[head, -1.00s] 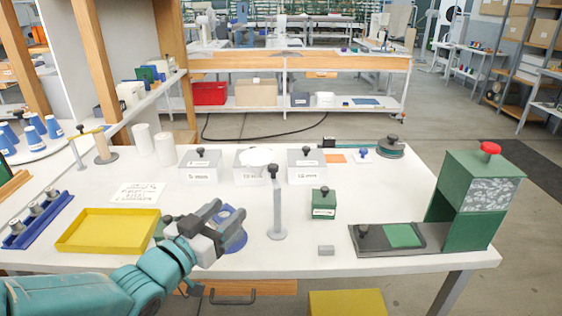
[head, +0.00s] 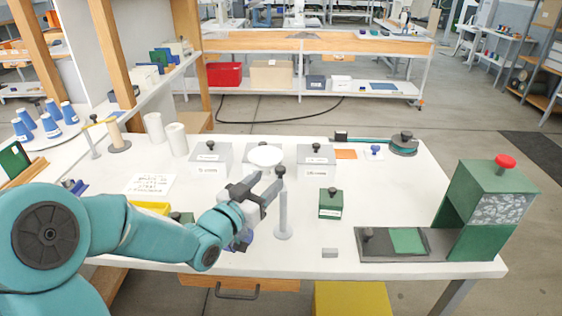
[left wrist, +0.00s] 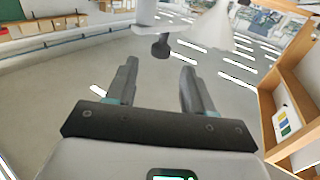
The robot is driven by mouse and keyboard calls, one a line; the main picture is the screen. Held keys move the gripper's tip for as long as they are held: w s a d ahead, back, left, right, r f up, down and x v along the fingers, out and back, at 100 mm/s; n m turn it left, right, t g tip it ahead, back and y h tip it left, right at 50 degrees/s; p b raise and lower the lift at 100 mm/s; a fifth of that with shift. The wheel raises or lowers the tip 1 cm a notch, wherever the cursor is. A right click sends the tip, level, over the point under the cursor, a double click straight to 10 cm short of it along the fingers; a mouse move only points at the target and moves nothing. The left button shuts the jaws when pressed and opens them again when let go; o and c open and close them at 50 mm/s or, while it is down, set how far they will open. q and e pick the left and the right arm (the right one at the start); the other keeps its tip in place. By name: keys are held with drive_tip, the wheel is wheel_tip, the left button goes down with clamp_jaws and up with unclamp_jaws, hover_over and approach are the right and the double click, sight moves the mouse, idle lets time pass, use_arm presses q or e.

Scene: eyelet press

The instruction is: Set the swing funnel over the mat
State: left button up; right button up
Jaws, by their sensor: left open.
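The swing funnel's white cup (head: 266,156) hangs beside a pale upright post (head: 283,215) with a dark knob (head: 280,170) at its top. My left gripper (head: 264,184) is open and empty, just left of the knob. In the left wrist view, the knob (left wrist: 160,46) shows ahead of the open fingertips and the white funnel (left wrist: 212,27) lies to its right; contact is not visible.
Grey boxes (head: 316,165) stand behind the post. A green box (head: 330,204) and a small grey block (head: 330,253) are to its right. The green press (head: 490,205), with a green pad (head: 407,240) on its dark base, stands at the right. My arm partly hides a yellow tray (head: 152,208).

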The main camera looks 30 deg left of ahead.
sight(277, 172)
use_arm(q)
drive_tip(key=w+p, duration=0.1)
drive_tip(key=w, duration=0.6)
drive_tip(key=shift+a, duration=0.1)
clamp_jaws()
